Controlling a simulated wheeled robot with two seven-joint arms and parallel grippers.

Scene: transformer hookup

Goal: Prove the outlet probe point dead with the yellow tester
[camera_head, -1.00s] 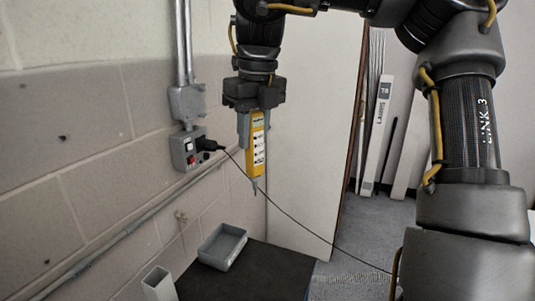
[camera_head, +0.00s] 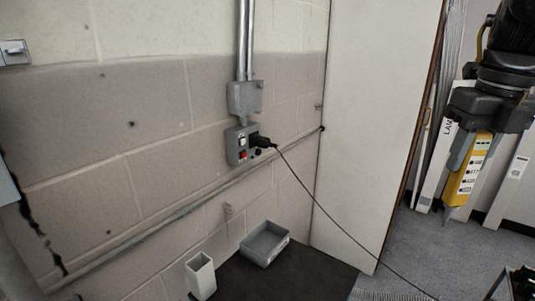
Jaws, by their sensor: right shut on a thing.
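The yellow tester (camera_head: 466,176) is held upright, its thin metal tip pointing down, at the right of the head view. My right gripper (camera_head: 468,152) is shut on it, well to the right of the wall outlet. The grey outlet box (camera_head: 236,148) is on the block wall, with a red switch on its lower front. A black plug (camera_head: 259,141) sits in its right side, and a dark round spot, possibly the probe point, shows just below the plug. My left gripper is not in view.
A black cable (camera_head: 318,203) runs from the plug down to the right. A grey tray (camera_head: 264,244) and a white square holder (camera_head: 201,277) stand on a dark tabletop (camera_head: 305,277) below. A conduit runs along the wall. A white door panel (camera_head: 372,120) stands right of the outlet.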

